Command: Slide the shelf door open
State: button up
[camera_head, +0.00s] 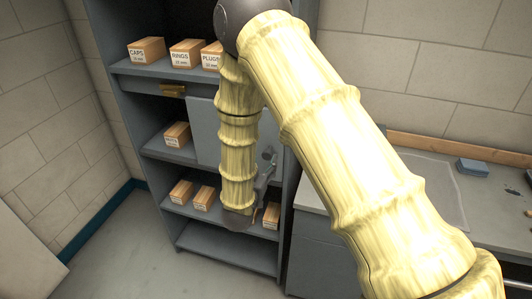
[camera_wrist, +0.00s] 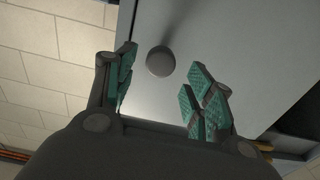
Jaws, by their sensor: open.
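The shelf door is a plain grey sliding panel (camera_head: 203,125) on the middle level of the dark grey shelf unit (camera_head: 185,237). My arm hides its right part in the head view. In the wrist view, the grey door (camera_wrist: 225,40) fills most of the picture and carries a round grey knob (camera_wrist: 160,61). My gripper (camera_wrist: 162,66) is open, with its green-padded fingers on either side of the knob in the picture. I cannot tell whether they touch it. In the head view, my gripper (camera_head: 267,165) shows partly, at the door's right side.
Labelled boxes stand on the top shelf, among them a caps box (camera_head: 146,50). More boxes (camera_head: 181,192) stand on the lower shelves. A brass-coloured piece (camera_head: 172,90) is at the upper left of the opening.

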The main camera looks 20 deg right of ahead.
aim_at(266, 156)
jog(key=shift+p+x, duration=0.5)
jog(key=shift+x, duration=1.2)
grip_shut()
